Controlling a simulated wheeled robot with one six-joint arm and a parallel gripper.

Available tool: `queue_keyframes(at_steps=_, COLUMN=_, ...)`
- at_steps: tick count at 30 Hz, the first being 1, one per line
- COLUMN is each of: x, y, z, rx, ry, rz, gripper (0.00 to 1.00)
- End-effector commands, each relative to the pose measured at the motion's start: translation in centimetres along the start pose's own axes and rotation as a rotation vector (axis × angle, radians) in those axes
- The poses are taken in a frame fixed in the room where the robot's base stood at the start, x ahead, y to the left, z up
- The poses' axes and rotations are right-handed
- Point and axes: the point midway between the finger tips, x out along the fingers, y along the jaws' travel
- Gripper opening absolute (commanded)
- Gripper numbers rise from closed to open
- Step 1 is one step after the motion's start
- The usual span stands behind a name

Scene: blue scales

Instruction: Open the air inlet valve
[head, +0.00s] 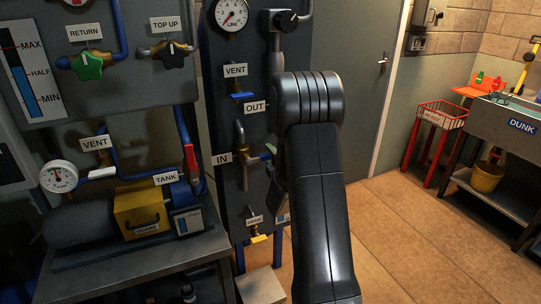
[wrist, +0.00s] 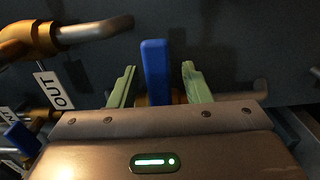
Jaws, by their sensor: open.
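In the wrist view a blue valve handle (wrist: 156,68) stands upright between the two pale green fingers of my gripper (wrist: 156,82). The fingers are open, with a gap on each side of the handle. A brass valve body shows behind its lower part. In the head view an IN label (head: 221,159) sits beside a brass valve (head: 240,150) on the dark panel. My arm hides most of what lies to the right of it, including most of the gripper. I cannot tell which label belongs to the handle between the fingers.
An OUT label (wrist: 55,91) and a second blue handle (wrist: 21,138) are at left in the wrist view. The panel also has a VENT label (head: 235,70) and a gauge (head: 232,14).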

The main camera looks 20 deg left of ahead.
Motion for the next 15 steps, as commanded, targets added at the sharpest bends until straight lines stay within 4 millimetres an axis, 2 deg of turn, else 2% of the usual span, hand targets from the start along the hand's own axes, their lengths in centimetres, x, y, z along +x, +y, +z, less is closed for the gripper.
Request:
queue_keyframes(at_steps=9, x=0.29, y=0.0, z=-0.01, rx=0.0, ry=0.0, rz=0.001, gripper=0.44)
queue_keyframes(at_steps=15, x=0.27, y=0.0, z=-0.01, rx=0.0, ry=0.0, rz=0.001, gripper=0.04)
